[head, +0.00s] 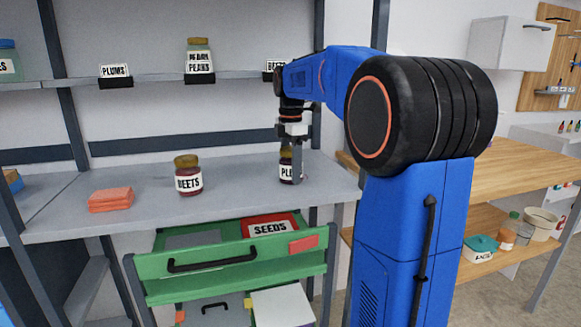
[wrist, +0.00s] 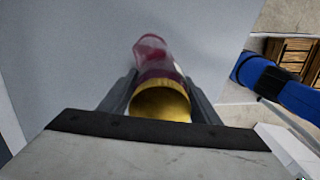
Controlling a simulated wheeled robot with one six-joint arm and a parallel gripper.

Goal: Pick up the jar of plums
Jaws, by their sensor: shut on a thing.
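The jar of plums (head: 286,170) stands at the right end of the grey shelf in the head view, its label partly showing "PLU". My gripper (head: 291,160) comes down on it from above and covers part of it. In the wrist view the jar (wrist: 155,60), with a gold lid and dark red contents, sits between the two fingers of my gripper (wrist: 160,100). The fingers are shut on it near the lid. The jar looks upright, at or very near the shelf surface; I cannot tell if it touches.
A beets jar (head: 188,176) and folded orange cloths (head: 110,200) are on the same grey shelf (head: 240,185). A pears jar (head: 199,60) stands on the upper shelf by a "PLUMS" tag (head: 115,71). An open green drawer (head: 225,262) juts out below.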

